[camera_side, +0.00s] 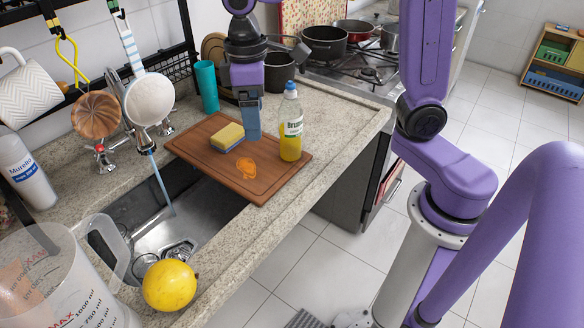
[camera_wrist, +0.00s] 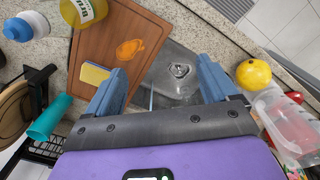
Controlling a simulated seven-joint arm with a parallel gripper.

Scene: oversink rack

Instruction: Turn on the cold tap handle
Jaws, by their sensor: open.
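The tap's spout (camera_side: 143,140) stands behind the sink, partly hidden by hanging utensils. A thin bluish stream (camera_side: 159,184), which looks like water, runs from it into the sink (camera_side: 165,233). One tap handle with red marks (camera_side: 103,158) is left of the spout. Another metal handle (camera_side: 166,128) is right of it, small and partly covered by a hanging strainer; its colour mark is unclear. My gripper (camera_side: 254,136) points down over the cutting board, to the right of both handles and apart from them. In the wrist view my gripper (camera_wrist: 163,82) is open and empty; neither handle is clear there.
The cutting board (camera_side: 215,166) holds a sponge (camera_side: 227,137), an orange piece (camera_side: 246,168) and a yellow bottle (camera_side: 290,130). A teal cup (camera_side: 206,87) stands behind. A strainer (camera_side: 149,100) and wooden utensil (camera_side: 97,115) hang before the tap. A yellow fruit (camera_side: 170,286) and measuring jug (camera_side: 60,285) are in front.

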